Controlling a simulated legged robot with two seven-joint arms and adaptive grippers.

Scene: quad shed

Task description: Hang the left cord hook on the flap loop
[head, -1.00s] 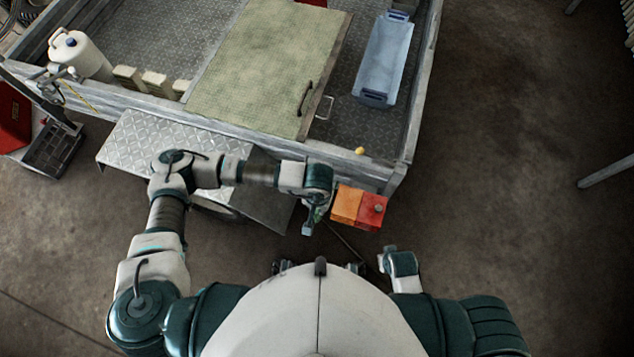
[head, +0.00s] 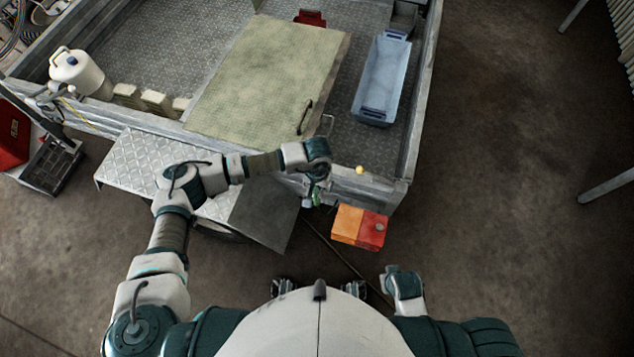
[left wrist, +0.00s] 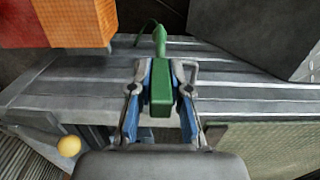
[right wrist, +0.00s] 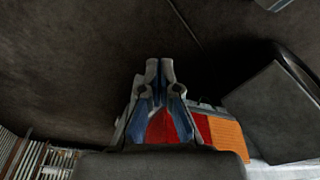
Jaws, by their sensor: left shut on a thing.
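My left gripper (head: 313,195) is shut on a green cord hook piece (left wrist: 160,95), which points outward between its fingers. A thin dark green cord (left wrist: 148,27) leads from its far end. The gripper is close over the grey side wall, which I take for the flap (left wrist: 240,70).
An orange and red box (head: 358,227) stands just right of my left gripper. A yellow knob (head: 360,170) is on the wall. A metal ramp plate (head: 140,165) lies under my left arm. A blue bin (head: 383,80) and a green mat (head: 265,80) are in the bed. Floor is clear at right.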

